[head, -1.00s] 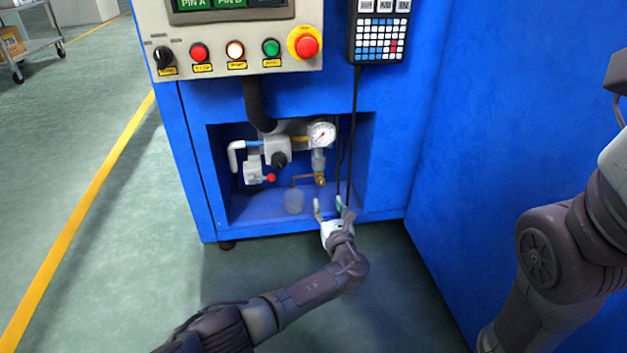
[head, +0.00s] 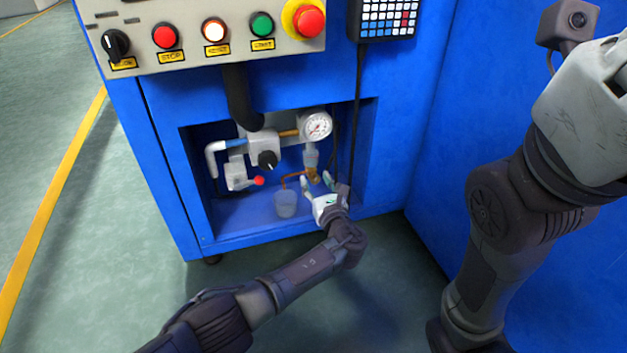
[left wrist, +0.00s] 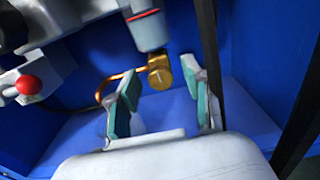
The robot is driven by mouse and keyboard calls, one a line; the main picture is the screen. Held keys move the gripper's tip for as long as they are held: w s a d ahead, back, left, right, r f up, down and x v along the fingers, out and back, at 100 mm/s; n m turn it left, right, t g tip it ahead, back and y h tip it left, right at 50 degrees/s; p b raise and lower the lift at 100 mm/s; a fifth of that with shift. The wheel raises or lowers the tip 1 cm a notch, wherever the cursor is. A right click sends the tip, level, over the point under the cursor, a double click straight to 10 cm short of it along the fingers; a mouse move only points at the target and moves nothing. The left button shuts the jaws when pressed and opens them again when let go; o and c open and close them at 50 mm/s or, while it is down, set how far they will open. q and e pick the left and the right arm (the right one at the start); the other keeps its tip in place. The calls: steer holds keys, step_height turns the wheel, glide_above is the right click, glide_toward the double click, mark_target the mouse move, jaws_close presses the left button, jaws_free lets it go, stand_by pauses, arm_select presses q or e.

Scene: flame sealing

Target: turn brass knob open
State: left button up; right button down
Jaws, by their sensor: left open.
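The brass knob (left wrist: 160,74) sits under a grey filter bowl (left wrist: 148,32) with a red line, joined to a thin copper tube (left wrist: 108,86). In the head view the brass knob (head: 313,174) is small, inside the recess of the blue machine. My left gripper (head: 318,184) is open at the recess, just in front of and below the knob. In the left wrist view its two teal-padded fingers (left wrist: 163,96) are apart, with the knob seen between and beyond them. No contact with the knob shows. My right arm shows at the right; its fingers are not in view.
A pressure gauge (head: 316,125), a black regulator knob (head: 268,160) and a red-tipped valve (head: 259,181) are close by. A black cable (head: 355,120) hangs to the right of the knob, close to my gripper.

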arm_select(q)
jaws_close()
steer(key=shift+n, duration=0.4)
steer(key=n+b, duration=0.1)
steer(key=n, duration=0.1)
steer(key=shift+f+n, duration=0.1)
steer(key=shift+n, duration=0.3)
steer(key=n, duration=0.3)
steer(key=shift+a+n+b, duration=0.1)
steer(key=shift+n+b, duration=0.3)
steer(key=n, duration=0.3)
steer(key=shift+n, duration=0.3)
steer(key=n, duration=0.4)
steer(key=shift+a, duration=0.1)
steer(key=shift+n, duration=0.3)
